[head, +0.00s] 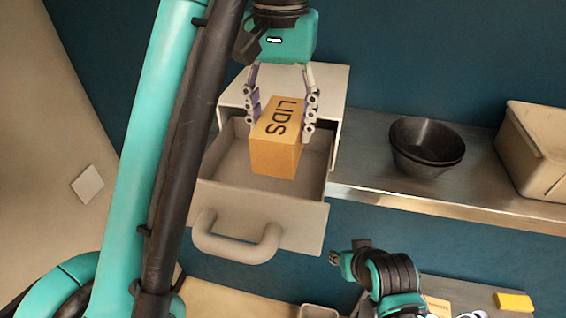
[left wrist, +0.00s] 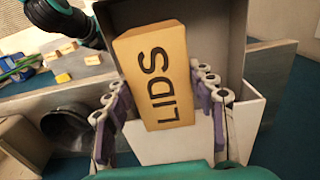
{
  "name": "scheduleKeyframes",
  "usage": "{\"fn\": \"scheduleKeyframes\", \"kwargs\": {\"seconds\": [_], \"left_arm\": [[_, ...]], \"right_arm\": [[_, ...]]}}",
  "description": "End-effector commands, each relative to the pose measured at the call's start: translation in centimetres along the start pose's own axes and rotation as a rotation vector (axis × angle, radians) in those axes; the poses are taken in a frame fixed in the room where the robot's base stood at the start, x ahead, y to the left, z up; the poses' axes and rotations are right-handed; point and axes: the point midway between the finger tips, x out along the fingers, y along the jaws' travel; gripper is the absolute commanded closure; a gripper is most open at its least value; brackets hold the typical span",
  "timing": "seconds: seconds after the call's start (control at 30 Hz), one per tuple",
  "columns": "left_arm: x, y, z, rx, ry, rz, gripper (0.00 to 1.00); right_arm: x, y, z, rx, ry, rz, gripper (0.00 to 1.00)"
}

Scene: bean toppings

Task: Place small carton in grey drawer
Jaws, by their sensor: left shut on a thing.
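The small carton (head: 279,140) is orange-yellow and marked LIDS. My left gripper (head: 283,112) is shut on it, one finger on each side. The carton is over the grey drawer (head: 228,171), which is pulled open with its handle facing out. In the head view its lower end overlaps the drawer's opening; I cannot tell whether it touches the floor. In the left wrist view the carton (left wrist: 157,80) fills the space between the fingers of the gripper (left wrist: 165,100), with the drawer (left wrist: 212,48) behind it. My right gripper's fingers are not clearly visible.
Black bowls (head: 428,143) are stacked on the metal shelf (head: 380,193) right of the drawer. A beige bin (head: 540,150) stands at the shelf's far right. A yellow block (head: 514,302) lies lower right. Part of my right arm is below the shelf.

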Motion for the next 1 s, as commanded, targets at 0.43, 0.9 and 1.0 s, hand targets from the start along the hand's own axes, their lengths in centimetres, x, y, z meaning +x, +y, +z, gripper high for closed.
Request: {"fn": "scheduleKeyframes", "kwargs": {"seconds": [0.43,0.9,1.0], "left_arm": [[7.0,0.0,0.0,0.000,0.000,0.000,0.78],[8.2,0.0,-4.0,0.000,0.000,0.000,0.78],[8.2,0.0,-4.0,0.000,0.000,0.000,0.78]], "right_arm": [[0.8,0.0,0.5,0.000,0.000,0.000,0.60],[-0.6,0.0,-0.5,0.000,0.001,0.000,0.60],[-0.5,0.0,-0.5,0.000,0.000,0.000,0.60]]}}
